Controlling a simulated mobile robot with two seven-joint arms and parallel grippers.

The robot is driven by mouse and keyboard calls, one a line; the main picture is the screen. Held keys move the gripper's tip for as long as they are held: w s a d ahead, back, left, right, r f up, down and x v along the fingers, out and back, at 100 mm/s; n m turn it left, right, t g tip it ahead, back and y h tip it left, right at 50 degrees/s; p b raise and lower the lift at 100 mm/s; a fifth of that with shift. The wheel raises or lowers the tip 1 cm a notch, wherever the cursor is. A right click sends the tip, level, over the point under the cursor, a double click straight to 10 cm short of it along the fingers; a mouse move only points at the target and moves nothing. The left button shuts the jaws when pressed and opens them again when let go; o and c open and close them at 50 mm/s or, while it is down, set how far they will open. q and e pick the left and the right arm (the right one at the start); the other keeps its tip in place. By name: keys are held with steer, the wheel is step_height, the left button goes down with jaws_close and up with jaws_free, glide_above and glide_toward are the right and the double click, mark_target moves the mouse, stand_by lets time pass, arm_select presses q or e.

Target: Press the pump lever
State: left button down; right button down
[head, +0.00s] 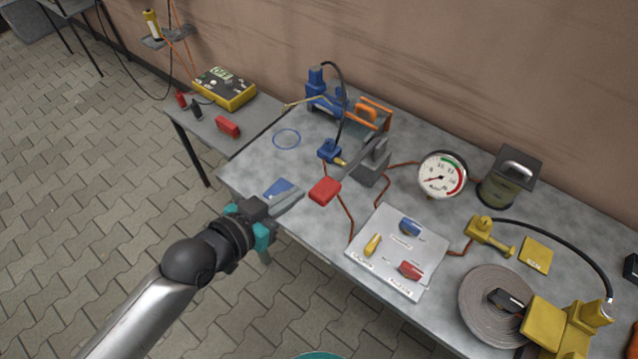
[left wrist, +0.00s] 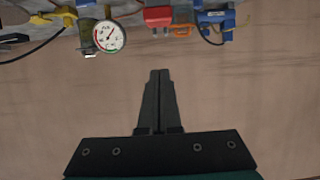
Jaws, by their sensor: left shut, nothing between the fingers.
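The pump lever is a grey bar with a red grip (head: 325,191), rising at a slant from a dark grey pump block (head: 374,162) on the table. The red grip also shows near the top of the left wrist view (left wrist: 158,16). My left gripper (head: 298,194) is shut and empty, just left of the red grip at the table's left front edge. A small gap seems to show between its fingertips and the grip. In the left wrist view its closed fingers (left wrist: 159,80) point up the picture, below the red grip. My right gripper is not in view.
A white-faced gauge (head: 442,175) stands right of the pump. A light panel (head: 385,282) with blue, yellow and red valve handles lies in front. Blue couplings (head: 329,151) and an orange-handled tool (head: 375,112) are behind. A coiled grey hose (head: 478,309) lies at right.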

arm_select(q)
steer(key=shift+d+r, duration=0.1)
steer(key=shift+r, duration=0.1)
steer(key=b, duration=0.1)
glide_above(321, 194)
steer(key=f, duration=0.3)
steer(key=shift+w+d+f, duration=0.25)
steer(key=shift+w+f, duration=0.05)
steer(key=shift+f, duration=0.1)
step_height(321, 194, down, 3)
steer(key=shift+s+a+r+b, duration=0.1)
steer(key=shift+s+b, duration=0.05)
steer(key=shift+b, duration=0.35)
steer(key=shift+s+a+f, duration=0.1)
steer(key=shift+f, duration=0.5)
